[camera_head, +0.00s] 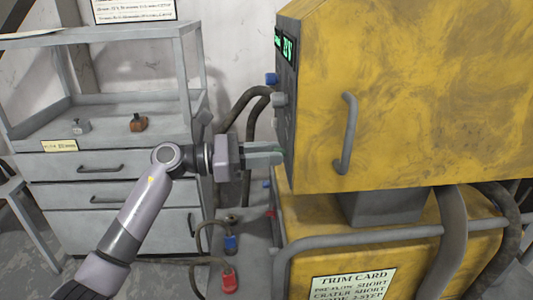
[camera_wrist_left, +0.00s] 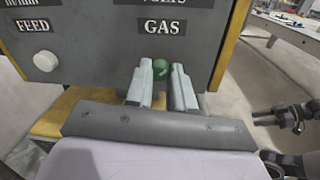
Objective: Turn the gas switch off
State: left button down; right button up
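The gas switch is a small green knob (camera_wrist_left: 161,68) under the word GAS on the grey panel (camera_wrist_left: 105,50) in the left wrist view. My left gripper (camera_wrist_left: 160,73) is open, its two pale fingers on either side of the knob with a gap between them. Whether a finger touches the knob is not clear. In the head view my left gripper (camera_head: 282,157) reaches right to the panel side of the yellow machine (camera_head: 420,80), and the knob is hidden there.
A white FEED knob (camera_wrist_left: 45,61) sits left of the green one. Hoses (camera_head: 243,112) hang behind my left gripper. A grey drawer cabinet (camera_head: 110,190) stands at left, and a grey rail (camera_head: 370,234) runs along the machine's lower front.

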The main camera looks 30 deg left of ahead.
pick_arm(q)
jog(key=shift+n, duration=0.3)
jog(key=shift+w+a+r+n+g+p, duration=0.1)
jog(key=shift+n+g+p, duration=0.25)
jog(key=shift+n+p, duration=3.35)
jog(key=shift+r+n+g+p, duration=0.1)
jog(key=shift+n+g+p, duration=0.25)
jog(key=shift+n+p, duration=3.3)
jog(key=shift+f+n+b, duration=0.1)
jog(key=shift+n+b, duration=0.65)
jog(key=shift+n, duration=0.3)
jog(key=c, duration=1)
grip_release()
